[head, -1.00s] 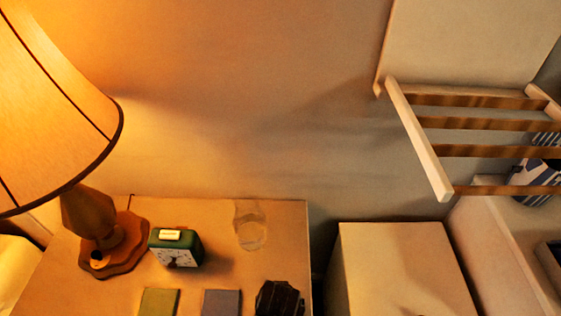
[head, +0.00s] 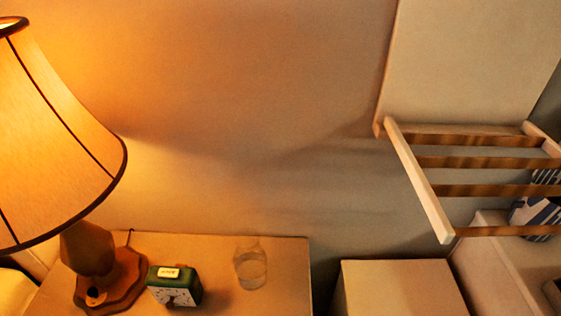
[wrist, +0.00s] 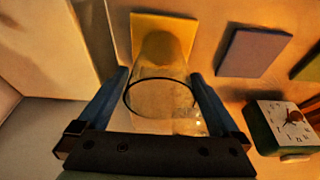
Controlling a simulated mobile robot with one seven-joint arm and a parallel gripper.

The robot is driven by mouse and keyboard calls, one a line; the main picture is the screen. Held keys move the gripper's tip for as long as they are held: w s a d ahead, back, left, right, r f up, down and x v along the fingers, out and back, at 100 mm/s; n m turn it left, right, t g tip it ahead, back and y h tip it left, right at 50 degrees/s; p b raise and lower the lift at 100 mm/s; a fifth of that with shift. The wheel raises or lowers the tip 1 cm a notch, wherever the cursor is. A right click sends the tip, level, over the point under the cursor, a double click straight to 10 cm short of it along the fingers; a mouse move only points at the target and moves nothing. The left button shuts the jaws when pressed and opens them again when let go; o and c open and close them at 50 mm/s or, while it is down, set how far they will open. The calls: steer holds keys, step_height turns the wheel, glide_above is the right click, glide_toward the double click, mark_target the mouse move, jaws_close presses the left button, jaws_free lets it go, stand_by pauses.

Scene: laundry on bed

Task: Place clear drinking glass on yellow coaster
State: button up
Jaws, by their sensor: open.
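The clear drinking glass (head: 250,268) stands upright on the nightstand (head: 290,285), right of the green clock, in the head view. In the wrist view the glass (wrist: 160,100) appears between my gripper's two blue fingers (wrist: 162,82), which are spread apart. I cannot tell whether they touch it. The yellow coaster (wrist: 143,30) lies flat past the glass at the top of the wrist view, partly covered by the glass in the picture. My gripper and the coaster are outside the head view.
A green clock (head: 174,287) and a lit lamp (head: 95,255) stand left of the glass. A purple coaster (wrist: 255,52) and a green coaster (wrist: 308,66) lie beside the yellow one. A pale cabinet (head: 400,285) and slatted rack (head: 470,190) are at right.

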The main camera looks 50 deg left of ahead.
steer(key=p+v, duration=0.1)
steer(key=v, duration=0.8)
steer(key=shift+s+r, duration=0.1)
steer(key=shift+s, duration=0.05)
